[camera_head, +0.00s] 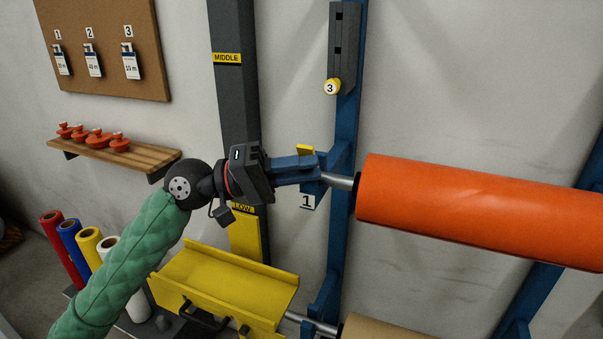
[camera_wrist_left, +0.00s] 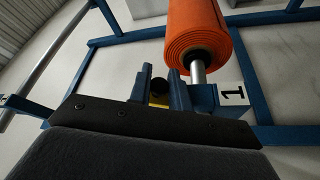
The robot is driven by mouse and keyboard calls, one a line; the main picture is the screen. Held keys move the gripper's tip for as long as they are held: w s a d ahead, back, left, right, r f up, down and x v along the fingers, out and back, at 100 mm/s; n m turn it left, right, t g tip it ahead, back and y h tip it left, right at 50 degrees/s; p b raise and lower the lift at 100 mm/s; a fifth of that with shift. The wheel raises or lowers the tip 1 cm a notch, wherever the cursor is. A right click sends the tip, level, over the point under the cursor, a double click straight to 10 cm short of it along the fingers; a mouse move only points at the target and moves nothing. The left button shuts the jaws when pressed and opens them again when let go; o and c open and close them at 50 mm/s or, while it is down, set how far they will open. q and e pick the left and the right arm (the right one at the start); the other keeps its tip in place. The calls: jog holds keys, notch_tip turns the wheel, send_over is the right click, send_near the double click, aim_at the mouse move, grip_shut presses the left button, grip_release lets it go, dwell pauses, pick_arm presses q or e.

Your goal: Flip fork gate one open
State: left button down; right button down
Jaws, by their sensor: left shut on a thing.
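Fork gate one shows as a small yellow piece (camera_head: 305,149) at the blue fork by the number 1 plate (camera_head: 307,202). My left gripper (camera_head: 308,163) reaches it from the left and is shut on it; its jaws hide much of the gate. In the left wrist view a dark round end and a bit of yellow (camera_wrist_left: 158,103) show between the two jaws (camera_wrist_left: 158,84). The orange roll (camera_head: 480,208) rests on a steel bar just right of the fork. Whether the gate is open or closed is hard to tell. My right gripper is out of view.
A yellow trough (camera_head: 225,283) stands below my left arm, with a brown roll (camera_head: 385,329) to its right. A blue upright (camera_head: 343,110) carries a number 3 knob (camera_head: 331,87) above. Colored rolls and a shelf (camera_head: 130,157) stand at the left.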

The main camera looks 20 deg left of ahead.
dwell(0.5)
pick_arm(q)
jog(key=c, duration=1.5)
grip_release()
jog(key=shift+f, duration=0.1)
jog(key=shift+o, duration=0.6)
